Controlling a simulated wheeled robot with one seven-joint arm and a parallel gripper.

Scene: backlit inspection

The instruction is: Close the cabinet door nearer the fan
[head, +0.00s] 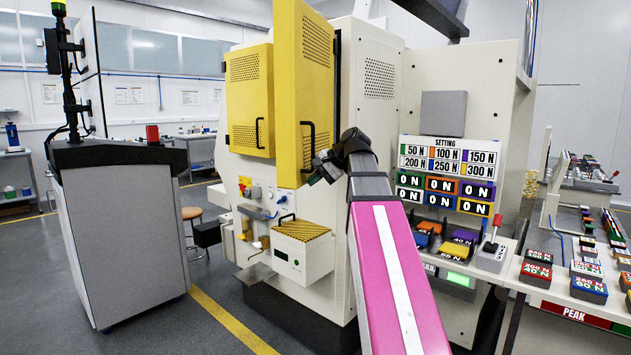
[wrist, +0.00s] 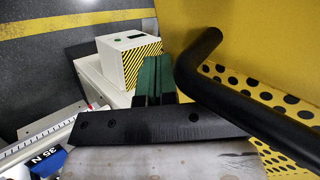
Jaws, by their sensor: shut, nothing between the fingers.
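Two yellow perforated cabinet doors show on the machine in the head view. The left door (head: 249,95) lies roughly flat against the front. The right door (head: 304,80) stands swung out, with a black handle (head: 309,146) low on its face. I cannot make out a fan. My gripper (head: 318,172) is just below and right of that handle, close to the door's lower part. In the wrist view, the green fingers of my gripper (wrist: 153,78) are together and empty. The black handle (wrist: 205,65) and yellow door (wrist: 285,50) fill the right side; contact is unclear.
A white box with a striped top (head: 303,243) juts out below the doors. A grey console (head: 120,230) stands at left. A panel with coloured labelled blocks (head: 445,190) is at right.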

